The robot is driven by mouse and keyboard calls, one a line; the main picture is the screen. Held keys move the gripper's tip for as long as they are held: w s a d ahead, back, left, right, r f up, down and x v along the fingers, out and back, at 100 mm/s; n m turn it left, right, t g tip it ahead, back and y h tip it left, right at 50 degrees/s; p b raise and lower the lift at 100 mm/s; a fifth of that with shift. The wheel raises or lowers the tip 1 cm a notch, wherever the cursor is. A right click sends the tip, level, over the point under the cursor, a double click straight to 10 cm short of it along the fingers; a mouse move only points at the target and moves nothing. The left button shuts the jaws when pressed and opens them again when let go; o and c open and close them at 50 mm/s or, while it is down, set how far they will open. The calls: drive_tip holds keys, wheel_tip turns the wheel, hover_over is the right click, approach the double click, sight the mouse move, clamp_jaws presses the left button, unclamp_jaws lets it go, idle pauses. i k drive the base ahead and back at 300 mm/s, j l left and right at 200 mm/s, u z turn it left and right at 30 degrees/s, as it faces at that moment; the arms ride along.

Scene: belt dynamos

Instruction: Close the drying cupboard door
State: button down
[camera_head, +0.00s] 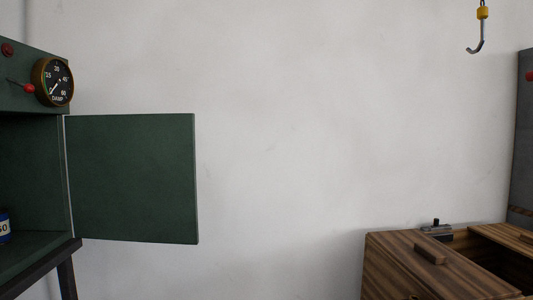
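The drying cupboard (25,103) is a dark green box at the left edge, partly cut off by the picture. Its green door (132,178) stands wide open, swung out to the right from the cupboard's right side. A round gauge (53,82) marked DAMP sits on the panel above the opening. A blue can with a white label (4,226) stands inside on the left, partly cut off. My gripper is not in view.
A dark stand (62,268) supports the cupboard. A striped wooden chest (400,262) with an open section stands at the lower right. A hook (477,46) hangs at the upper right. A grey cabinet (523,140) is at the right edge.

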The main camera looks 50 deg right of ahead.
sight(132, 178)
drive_tip(key=i+z, duration=0.25)
drive_tip(key=z, duration=0.15)
drive_tip(key=i+z, duration=0.3)
drive_tip(key=z, duration=0.15)
drive_tip(key=i+j, duration=0.15)
drive_tip(key=i, duration=0.2)
drive_tip(key=i+j, duration=0.25)
drive_tip(key=j, duration=0.2)
